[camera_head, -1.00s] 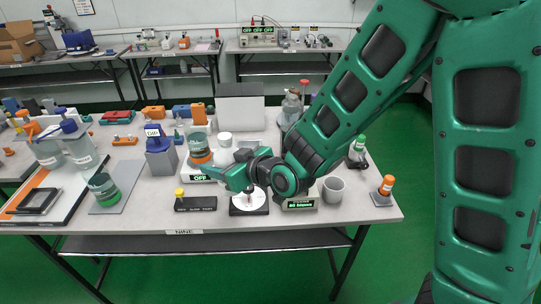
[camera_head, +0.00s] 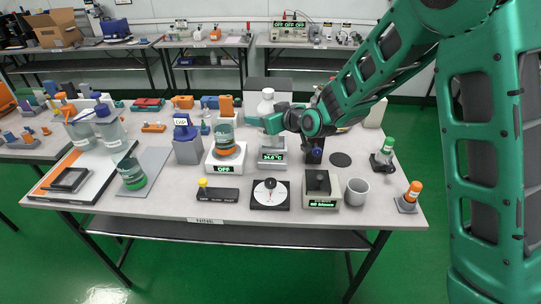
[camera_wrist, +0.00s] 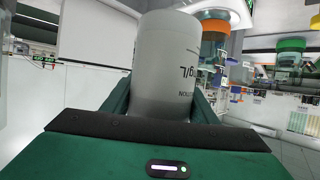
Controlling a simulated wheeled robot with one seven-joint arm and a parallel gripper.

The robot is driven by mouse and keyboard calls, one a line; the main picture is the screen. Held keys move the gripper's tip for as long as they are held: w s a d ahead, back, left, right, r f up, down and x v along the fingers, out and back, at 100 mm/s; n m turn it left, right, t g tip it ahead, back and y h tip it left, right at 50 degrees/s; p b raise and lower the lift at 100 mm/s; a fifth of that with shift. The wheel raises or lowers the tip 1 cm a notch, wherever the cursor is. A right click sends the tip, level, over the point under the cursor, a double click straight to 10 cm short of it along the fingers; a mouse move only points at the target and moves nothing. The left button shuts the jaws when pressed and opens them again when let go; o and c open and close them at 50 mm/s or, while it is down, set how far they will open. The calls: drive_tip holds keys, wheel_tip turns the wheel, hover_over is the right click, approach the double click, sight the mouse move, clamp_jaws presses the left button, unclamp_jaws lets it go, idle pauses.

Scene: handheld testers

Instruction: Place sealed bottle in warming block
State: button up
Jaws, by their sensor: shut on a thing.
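A white bottle with a white cap (camera_head: 267,97) is upright in my gripper (camera_head: 272,122), which is shut on its body. The bottle is at the block with a 24.0 C display (camera_head: 272,157), seemingly the warming block. Its base is at or just above the block's top; I cannot tell whether it touches or is seated. In the wrist view the bottle's pale body (camera_wrist: 167,65) with printed label stands between my fingers; its lower end is hidden by the gripper.
Left of the block, a beaker with an orange band (camera_head: 224,133) stands on a white plate marked OFF (camera_head: 225,167). In front are a black-and-white dial (camera_head: 270,194) and a grey box (camera_head: 318,186). A grey mug (camera_head: 356,191) stands to the right.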

drive_tip(key=w+d, duration=0.2)
drive_tip(key=w, duration=0.3)
drive_tip(key=shift+s+a+f, duration=0.1)
drive_tip(key=shift+a+f, duration=0.05)
drive_tip(key=shift+f, duration=2.2)
drive_tip(key=shift+s+a+f, duration=0.1)
drive_tip(key=shift+f, duration=2.2)
drive_tip(key=shift+f, duration=0.1)
drive_tip(key=o, duration=1.4)
drive_tip(key=shift+o, duration=0.2)
drive_tip(key=v, duration=1.2)
